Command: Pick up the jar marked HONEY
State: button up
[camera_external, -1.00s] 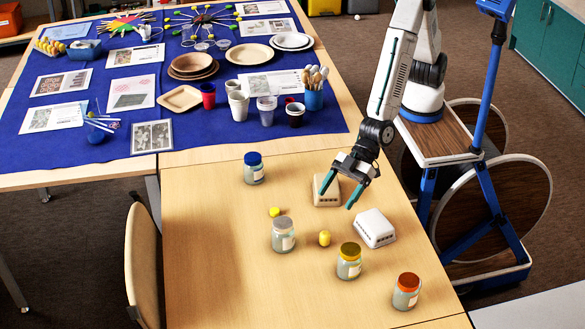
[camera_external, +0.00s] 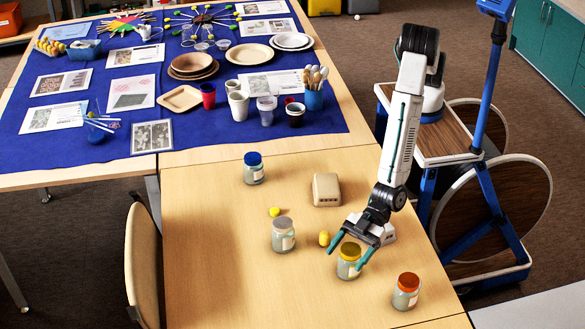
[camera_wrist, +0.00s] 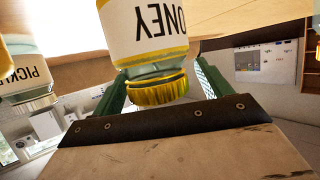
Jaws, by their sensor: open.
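The jar marked HONEY (camera_wrist: 158,25) has a yellow lid and shows upside down in the wrist view, with part of its label reading "ONEY". In the external view a yellow-lidded jar (camera_external: 347,270) stands upright on the table's front right part. My gripper (camera_external: 348,256) is open, its two green fingers on either side of this jar near lid height. In the wrist view the open gripper (camera_wrist: 160,85) has the lid between its fingers, their tips partly hidden behind the jar. I cannot tell whether the fingers touch it.
A jar marked PICKLE (camera_wrist: 30,75) is at the wrist view's left. Blue-lidded (camera_external: 254,169), grey-lidded (camera_external: 283,236) and orange-lidded jars (camera_external: 405,292) stand around.

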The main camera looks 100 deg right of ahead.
jog(key=shift+w+a+f, duration=0.15)
jog(key=shift+w+a, duration=0.05)
jog(key=shift+w, duration=0.05)
jog(key=c, duration=1.2)
